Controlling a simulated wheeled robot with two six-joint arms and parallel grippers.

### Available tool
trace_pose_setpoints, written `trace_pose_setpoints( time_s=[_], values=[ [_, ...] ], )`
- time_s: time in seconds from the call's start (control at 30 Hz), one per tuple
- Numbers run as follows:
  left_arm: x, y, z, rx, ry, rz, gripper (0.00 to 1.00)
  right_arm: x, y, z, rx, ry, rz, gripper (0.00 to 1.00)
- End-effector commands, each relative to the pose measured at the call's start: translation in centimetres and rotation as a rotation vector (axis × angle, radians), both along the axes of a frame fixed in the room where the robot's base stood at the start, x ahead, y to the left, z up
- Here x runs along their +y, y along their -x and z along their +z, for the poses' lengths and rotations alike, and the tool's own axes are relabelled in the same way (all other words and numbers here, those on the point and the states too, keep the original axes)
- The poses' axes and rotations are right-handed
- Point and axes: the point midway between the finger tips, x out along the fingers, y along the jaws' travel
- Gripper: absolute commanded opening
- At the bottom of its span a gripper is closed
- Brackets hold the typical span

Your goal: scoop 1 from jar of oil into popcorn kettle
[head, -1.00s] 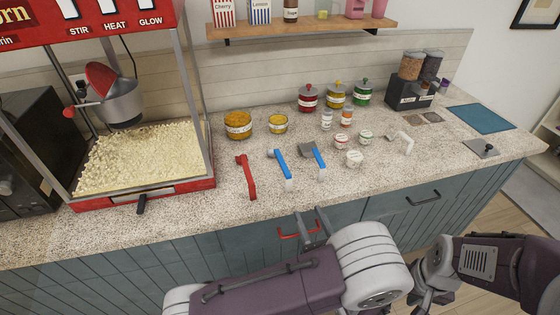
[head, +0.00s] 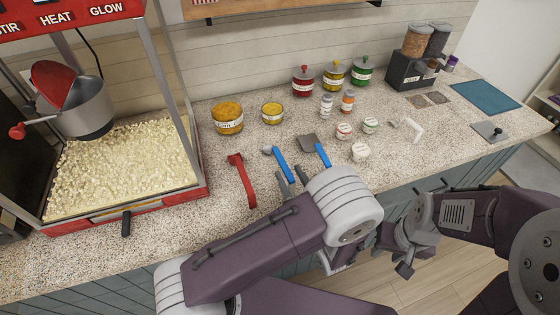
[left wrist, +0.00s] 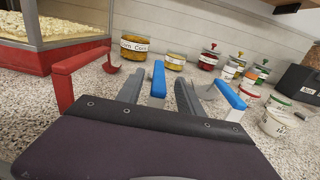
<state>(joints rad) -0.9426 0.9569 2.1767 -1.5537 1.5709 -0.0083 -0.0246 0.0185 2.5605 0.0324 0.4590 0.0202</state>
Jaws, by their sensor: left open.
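The popcorn kettle (head: 88,108), a grey pot with a raised red lid, hangs inside the popcorn machine at left. A small yellow jar (head: 272,114) stands on the counter beside a larger orange jar labelled as corn (head: 228,120); the small one looks like the oil, but I cannot read its label. A blue-handled spoon (head: 282,165) lies on the counter. My left gripper (head: 287,186) is open and empty at its near end; in the left wrist view, the blue handle (left wrist: 158,80) shows between the fingers (left wrist: 158,92). My right gripper (head: 404,268) is low at the counter's front, its jaws unclear.
A red-handled scoop (head: 244,180) lies left of the spoon, and a blue-handled dark scoop (head: 315,148) right of it. Small white tubs (head: 360,152) and shaker bottles stand further right. Lidded jars (head: 333,75) stand behind. Popcorn (head: 120,165) fills the machine floor.

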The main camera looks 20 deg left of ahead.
Motion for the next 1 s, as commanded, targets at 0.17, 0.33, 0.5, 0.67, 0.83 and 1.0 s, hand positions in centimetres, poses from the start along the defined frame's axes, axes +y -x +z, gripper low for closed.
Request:
trace_pose_setpoints(
  time_s=[0.17,0.33,0.5,0.67,0.83,1.0],
  values=[
    [0.6,-0.7,-0.1,0.001,-0.001,0.002,0.44,0.0,0.0,0.2,0.000,0.000,0.000,0.38],
    [2.7,-3.1,-0.4,0.000,0.000,0.005,0.44,0.0,0.0,0.8,0.000,0.000,0.000,0.38],
    [3.4,-4.3,-0.5,0.000,0.000,0.001,0.44,0.0,0.0,0.8,0.000,0.000,0.000,0.38],
    [3.4,-4.3,-0.6,0.000,0.000,-0.001,0.44,0.0,0.0,0.8,0.000,0.000,0.000,0.38],
    [3.4,-4.3,-0.6,0.000,0.000,-0.001,0.00,0.0,0.0,0.8,0.000,0.000,0.000,0.38],
    [3.4,-4.3,-0.5,0.000,0.000,-0.001,0.00,0.0,0.0,0.8,0.000,0.000,0.000,0.38]
  ],
)
